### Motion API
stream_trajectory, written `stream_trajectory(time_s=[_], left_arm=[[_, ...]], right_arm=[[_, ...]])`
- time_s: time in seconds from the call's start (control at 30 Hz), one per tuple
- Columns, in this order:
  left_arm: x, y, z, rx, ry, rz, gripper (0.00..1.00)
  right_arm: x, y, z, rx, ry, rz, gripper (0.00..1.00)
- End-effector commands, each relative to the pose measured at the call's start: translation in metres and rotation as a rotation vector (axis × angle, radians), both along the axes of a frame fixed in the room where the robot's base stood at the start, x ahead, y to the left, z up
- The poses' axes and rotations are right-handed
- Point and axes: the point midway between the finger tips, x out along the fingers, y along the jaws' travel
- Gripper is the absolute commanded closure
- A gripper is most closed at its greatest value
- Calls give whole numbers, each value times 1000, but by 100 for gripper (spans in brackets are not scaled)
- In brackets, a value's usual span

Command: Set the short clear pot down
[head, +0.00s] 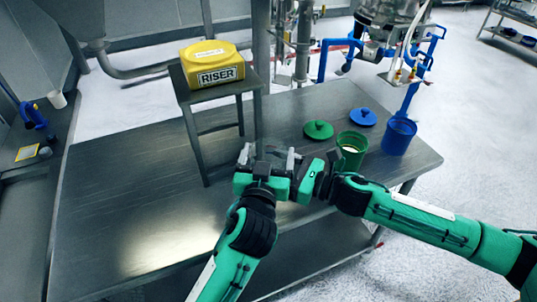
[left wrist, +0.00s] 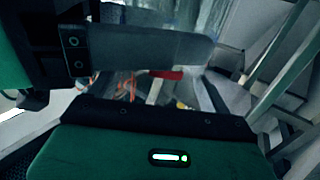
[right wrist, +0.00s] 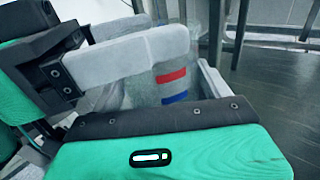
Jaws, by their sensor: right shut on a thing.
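The short clear pot (right wrist: 150,92), see-through with a red and a blue stripe, shows in the right wrist view between the fingers of my right gripper (right wrist: 185,82). My right gripper is shut on it. In the head view my left gripper (head: 268,158) and right gripper (head: 292,168) are close together above the table, and the pot is mostly hidden by them. In the left wrist view my left gripper (left wrist: 185,82) has its fingers apart with a clear surface and a red stripe between them. Whether they press on the pot cannot be told.
The steel table (head: 120,200) is clear at left and front. A small stand (head: 215,88) bears a yellow RISER block (head: 210,65). At right are a green pot (head: 352,145), a blue pot (head: 399,138), a green lid (head: 318,129) and a blue lid (head: 363,117).

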Motion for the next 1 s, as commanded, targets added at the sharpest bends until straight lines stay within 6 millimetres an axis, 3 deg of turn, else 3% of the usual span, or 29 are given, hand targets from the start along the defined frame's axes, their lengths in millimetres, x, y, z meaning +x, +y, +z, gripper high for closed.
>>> stream_trajectory(time_s=[0.07,0.1,0.17,0.53,1.0], left_arm=[[-1,-2,0,-2,-1,-6,43],[-1,-3,1,-2,-1,-7,46],[-1,-3,1,-3,0,-7,46],[-1,-2,0,-2,-1,-5,47],[-1,-2,0,-2,-1,-4,47]], right_arm=[[0,1,0,1,0,1,48],[0,1,0,1,0,1,13],[0,1,0,1,0,1,2],[-3,-6,-1,1,2,0,0],[-31,-62,-1,0,1,-1,0]])
